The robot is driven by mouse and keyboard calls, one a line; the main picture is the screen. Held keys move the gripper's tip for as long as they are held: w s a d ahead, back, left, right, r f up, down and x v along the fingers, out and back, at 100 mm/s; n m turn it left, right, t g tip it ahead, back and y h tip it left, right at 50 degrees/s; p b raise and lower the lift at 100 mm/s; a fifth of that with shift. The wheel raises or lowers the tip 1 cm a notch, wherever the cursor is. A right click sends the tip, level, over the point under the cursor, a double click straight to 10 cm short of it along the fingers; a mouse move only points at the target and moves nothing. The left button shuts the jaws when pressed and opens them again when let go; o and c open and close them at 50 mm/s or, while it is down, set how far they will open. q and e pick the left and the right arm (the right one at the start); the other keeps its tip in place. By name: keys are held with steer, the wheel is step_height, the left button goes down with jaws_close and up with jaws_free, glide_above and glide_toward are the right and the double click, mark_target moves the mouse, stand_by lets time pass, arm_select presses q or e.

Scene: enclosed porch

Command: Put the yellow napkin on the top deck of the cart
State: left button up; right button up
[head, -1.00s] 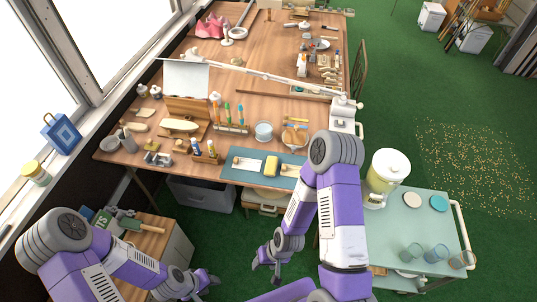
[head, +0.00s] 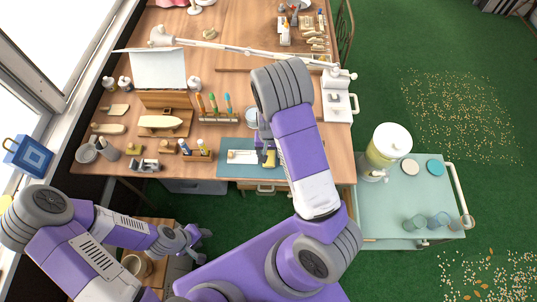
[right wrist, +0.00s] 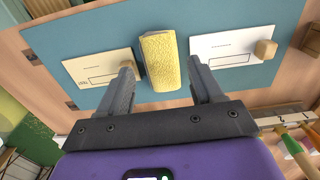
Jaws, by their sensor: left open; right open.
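The yellow napkin (right wrist: 160,62) lies folded on a blue mat (right wrist: 215,16) on the wooden table. In the head view it (head: 270,159) is partly covered by my right arm. My right gripper (right wrist: 161,78) is open, its fingers on either side of the napkin's near end; I cannot tell whether they touch it. In the head view most of that gripper is hidden. My left gripper (head: 196,241) is low at the left, away from the napkin. The cart's pale green top deck (head: 385,212) is to the right of the table.
Brushes in a rack (head: 215,117) stand left of my right arm. The deck's left-front part is bare.

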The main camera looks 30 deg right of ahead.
mark_target(269, 159)
step_height(269, 159, down, 5)
steer(key=shift+r+b, duration=0.2)
steer(key=shift+b, duration=0.2)
steer(key=c, duration=0.9)
